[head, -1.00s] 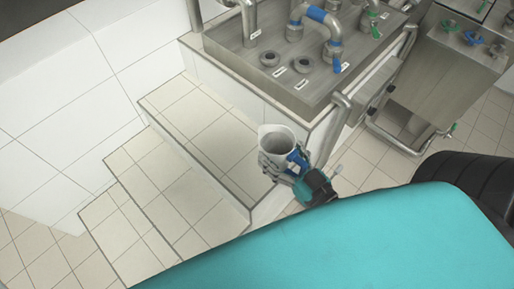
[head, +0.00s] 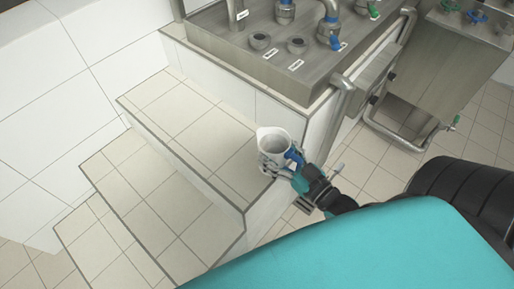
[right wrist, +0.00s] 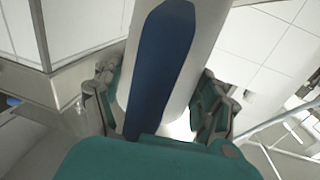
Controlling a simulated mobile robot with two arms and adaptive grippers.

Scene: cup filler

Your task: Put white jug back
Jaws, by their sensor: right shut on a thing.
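The white jug (head: 273,140) is upright in the head view, its open mouth facing up, beside the edge of the upper tiled step. My right gripper (head: 284,167) is shut on the jug from the lower right. In the right wrist view the jug's white body (right wrist: 207,50) and its blue handle strip (right wrist: 160,60) stand between the two fingers (right wrist: 165,110). From the head view I cannot tell whether the jug's base touches the step, as its lower part is hidden by the gripper. My left gripper is not in view.
White tiled steps (head: 170,140) descend to the left, with bare treads. A steel filling counter (head: 262,70) with pipes and valves stands behind, with a pipe rail (head: 345,100) at its right corner. A steel cabinet (head: 440,75) stands at the right.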

